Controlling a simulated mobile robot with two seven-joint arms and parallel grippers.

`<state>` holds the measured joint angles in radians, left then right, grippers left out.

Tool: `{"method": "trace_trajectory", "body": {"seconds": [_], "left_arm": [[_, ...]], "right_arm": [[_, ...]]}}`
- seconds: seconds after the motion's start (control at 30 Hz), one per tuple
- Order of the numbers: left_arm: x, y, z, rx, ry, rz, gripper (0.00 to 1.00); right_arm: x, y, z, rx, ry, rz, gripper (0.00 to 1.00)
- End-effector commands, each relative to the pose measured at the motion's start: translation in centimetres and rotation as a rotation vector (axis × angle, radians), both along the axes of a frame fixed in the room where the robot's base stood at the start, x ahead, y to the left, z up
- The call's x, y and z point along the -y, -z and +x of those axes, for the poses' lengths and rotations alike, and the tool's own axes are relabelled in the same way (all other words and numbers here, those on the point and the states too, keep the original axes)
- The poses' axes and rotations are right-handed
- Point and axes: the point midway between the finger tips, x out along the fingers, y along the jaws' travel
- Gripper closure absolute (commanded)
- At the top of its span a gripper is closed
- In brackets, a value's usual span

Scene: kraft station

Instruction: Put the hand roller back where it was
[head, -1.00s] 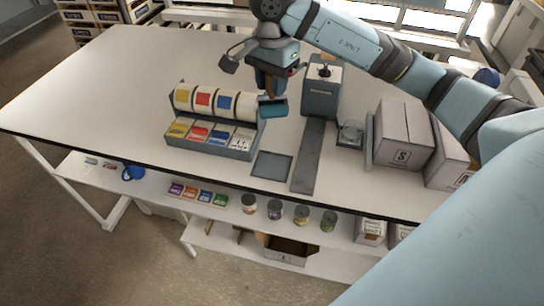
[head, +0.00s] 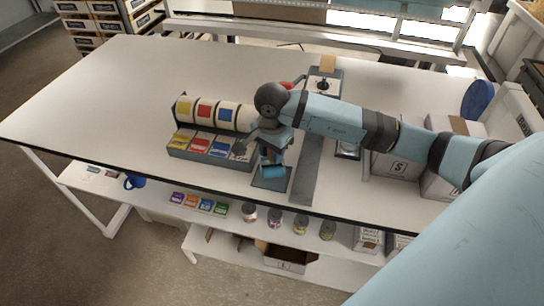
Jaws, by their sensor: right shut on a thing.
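My right gripper (head: 269,155) points down over the front middle of the table and is shut on the hand roller. The hand roller (head: 273,172) shows its teal cylinder below the fingers; its handle is mostly hidden by the gripper. The roller is just over the dark grey square pad (head: 268,184) near the table's front edge. I cannot tell whether it touches the pad. My left gripper is not in view.
Left of the gripper stands a grey dispenser with coloured label rolls (head: 204,112) and card bins (head: 200,147). A grey strip (head: 305,170) runs just right of the pad. Boxes (head: 396,165) stand further right. The table's left side (head: 100,100) is clear.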

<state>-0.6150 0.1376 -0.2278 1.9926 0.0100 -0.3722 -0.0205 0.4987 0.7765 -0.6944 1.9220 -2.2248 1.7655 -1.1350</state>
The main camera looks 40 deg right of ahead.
Motion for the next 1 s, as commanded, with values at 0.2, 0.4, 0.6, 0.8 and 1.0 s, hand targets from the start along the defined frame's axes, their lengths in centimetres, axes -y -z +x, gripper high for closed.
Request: {"method": "trace_trajectory", "body": {"seconds": [0.2, 0.4, 0.6, 0.8, 1.0], "left_arm": [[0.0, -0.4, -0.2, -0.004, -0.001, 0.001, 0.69], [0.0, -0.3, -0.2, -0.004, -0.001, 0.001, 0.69], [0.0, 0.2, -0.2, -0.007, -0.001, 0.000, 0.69], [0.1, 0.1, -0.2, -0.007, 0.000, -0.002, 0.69], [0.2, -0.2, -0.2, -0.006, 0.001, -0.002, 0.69]], "right_arm": [[0.0, 2.7, 0.0, -0.001, 0.000, 0.002, 0.87], [0.0, 2.8, 0.0, 0.001, -0.001, 0.001, 0.87], [0.0, 3.2, 0.0, 0.000, 0.000, 0.000, 0.63], [0.0, 3.1, 0.0, 0.000, 0.000, 0.001, 0.44], [0.0, 2.8, 0.0, 0.000, 0.000, 0.001, 0.44]]}}
